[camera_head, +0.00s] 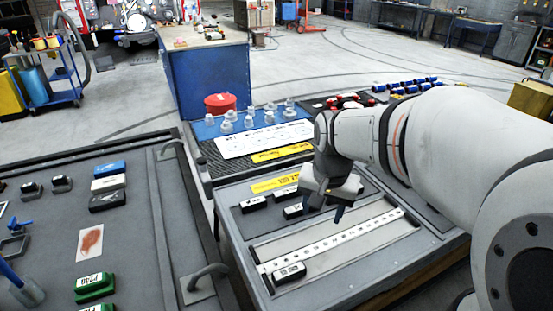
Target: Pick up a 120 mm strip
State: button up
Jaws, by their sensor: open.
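Several short black strips with white labels lie on the grey bench tray; their printing is too small to read, so I cannot tell which are 120 mm. Another strip (289,271) lies at the front left end of a long pale scale (345,236). My gripper (325,211) points down, open, above the tray near the scale's far side. I see nothing between its fingers.
A yellow label (274,184) lies behind the strips. Behind it are a white panel (262,138), grey knob-like parts and a red container (220,103). At left, a separate grey bench (140,230) with a raised handle (207,276) holds blue, white, black and green blocks.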

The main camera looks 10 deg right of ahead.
jog(key=w+f+m+g, duration=0.1)
jog(key=w+f+m, duration=0.35)
jog(key=w, duration=0.65)
jog(key=m+b, duration=0.1)
jog(key=m, duration=0.4)
send_near(301, 209)
jog(key=shift+w+d+f+n+g, duration=0.3)
jog(key=shift+w+d+f, duration=0.15)
jog(key=shift+w, duration=0.25)
jog(key=shift+w+f, duration=0.1)
jog(key=shift+f, duration=0.2)
jog(key=f, duration=0.7)
jog(key=shift+a+f, duration=0.15)
jog(key=shift+a, duration=0.05)
jog(key=c, duration=1.1)
